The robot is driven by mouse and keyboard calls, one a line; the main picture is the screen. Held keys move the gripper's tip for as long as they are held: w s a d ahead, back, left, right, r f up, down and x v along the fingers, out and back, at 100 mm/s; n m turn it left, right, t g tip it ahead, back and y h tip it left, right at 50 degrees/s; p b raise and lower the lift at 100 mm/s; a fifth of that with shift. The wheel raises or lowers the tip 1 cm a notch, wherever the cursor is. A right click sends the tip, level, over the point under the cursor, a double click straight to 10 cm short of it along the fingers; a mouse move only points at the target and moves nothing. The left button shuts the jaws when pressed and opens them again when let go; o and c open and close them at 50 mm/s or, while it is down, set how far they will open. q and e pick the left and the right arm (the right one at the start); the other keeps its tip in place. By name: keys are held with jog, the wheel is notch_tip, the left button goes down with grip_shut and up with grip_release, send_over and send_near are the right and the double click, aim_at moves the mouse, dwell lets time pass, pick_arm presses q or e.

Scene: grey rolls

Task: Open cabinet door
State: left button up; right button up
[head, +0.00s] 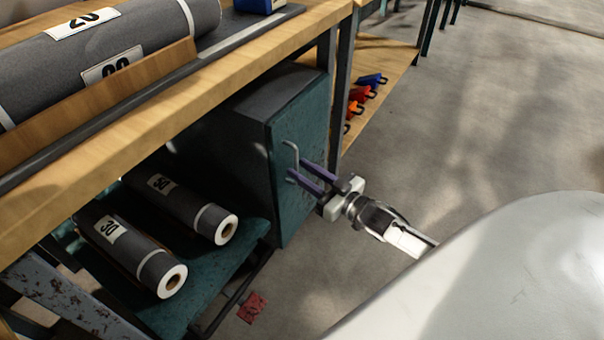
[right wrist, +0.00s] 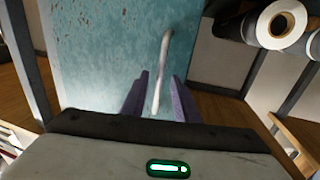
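A dark cabinet (head: 235,115) stands under the workbench. Its teal door (head: 300,125) appears closed and carries a pale metal bar handle (head: 291,150). My right gripper (head: 297,168) is at the lower part of the handle, its purple fingers pointing at the door. In the right wrist view the handle (right wrist: 164,55) runs between the two spread fingers of the gripper (right wrist: 160,76), with a gap showing on each side. The worn teal door (right wrist: 105,55) is just ahead. My left gripper is not in view.
Grey rolls (head: 180,205) lie on a low teal shelf (head: 205,295) left of the cabinet; a roll (right wrist: 275,25) shows in the right wrist view. The wooden workbench (head: 120,140) overhangs the cabinet. Coloured tools (head: 358,93) lie beyond it. The concrete floor (head: 460,110) right of the door is clear.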

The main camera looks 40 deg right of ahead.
jog(key=shift+w, duration=0.3)
grip_shut()
jog(key=shift+s, duration=0.1)
